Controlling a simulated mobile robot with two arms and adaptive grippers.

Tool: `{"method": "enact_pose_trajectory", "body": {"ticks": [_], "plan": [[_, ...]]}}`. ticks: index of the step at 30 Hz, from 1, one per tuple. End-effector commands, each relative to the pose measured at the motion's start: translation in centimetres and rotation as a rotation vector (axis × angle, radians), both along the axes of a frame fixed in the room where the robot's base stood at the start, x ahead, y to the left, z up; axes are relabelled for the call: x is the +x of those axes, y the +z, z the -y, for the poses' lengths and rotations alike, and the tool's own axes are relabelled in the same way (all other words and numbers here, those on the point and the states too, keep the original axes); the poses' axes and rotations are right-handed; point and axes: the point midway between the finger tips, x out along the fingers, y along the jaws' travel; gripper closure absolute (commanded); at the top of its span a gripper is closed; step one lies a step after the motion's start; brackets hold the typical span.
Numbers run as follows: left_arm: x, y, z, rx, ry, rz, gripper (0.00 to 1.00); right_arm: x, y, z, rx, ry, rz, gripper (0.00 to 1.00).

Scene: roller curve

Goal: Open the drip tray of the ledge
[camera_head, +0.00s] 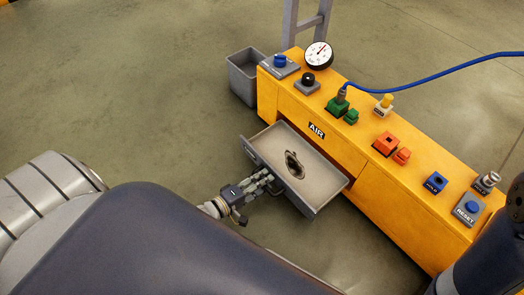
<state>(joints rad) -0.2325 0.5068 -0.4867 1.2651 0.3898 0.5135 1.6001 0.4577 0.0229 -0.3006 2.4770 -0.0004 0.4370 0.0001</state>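The drip tray (322,184) is a grey drawer pulled out from the front of the yellow ledge (375,185). A dark, irregular spot or object lies on its light inner floor. My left gripper (268,180) is at the tray's front panel, near the middle of its outer edge. The fingers overlap the panel; whether they are closed on a handle is too small to tell. My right gripper is not in view; a dark arm part shows at the lower right.
The ledge top carries a gauge (319,55), a green connector (337,106) with a blue hose (430,73), red blocks (387,143) and a blue RESET button (471,208). A grey bin (243,76) stands at the ledge's far left end. Open floor lies left of the tray.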

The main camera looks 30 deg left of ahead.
Motion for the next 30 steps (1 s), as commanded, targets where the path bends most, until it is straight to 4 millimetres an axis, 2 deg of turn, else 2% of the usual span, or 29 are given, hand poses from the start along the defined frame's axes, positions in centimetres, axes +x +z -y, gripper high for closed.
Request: {"method": "enact_pose_trajectory", "body": {"ticks": [7, 21, 25, 30], "plan": [[-0.7, 0.1, -0.3, -0.001, 0.0, -0.001, 0.67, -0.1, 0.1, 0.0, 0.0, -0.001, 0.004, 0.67], [-9.1, 2.0, -3.3, 0.0, 0.0, -0.002, 0.67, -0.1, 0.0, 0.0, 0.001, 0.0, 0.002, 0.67], [-10.4, 2.3, -3.8, 0.002, 0.0, -0.002, 0.67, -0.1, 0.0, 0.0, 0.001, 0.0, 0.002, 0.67], [-11.0, 2.5, -4.0, 0.0, 0.0, 0.001, 0.67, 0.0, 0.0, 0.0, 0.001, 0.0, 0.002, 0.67]]}}
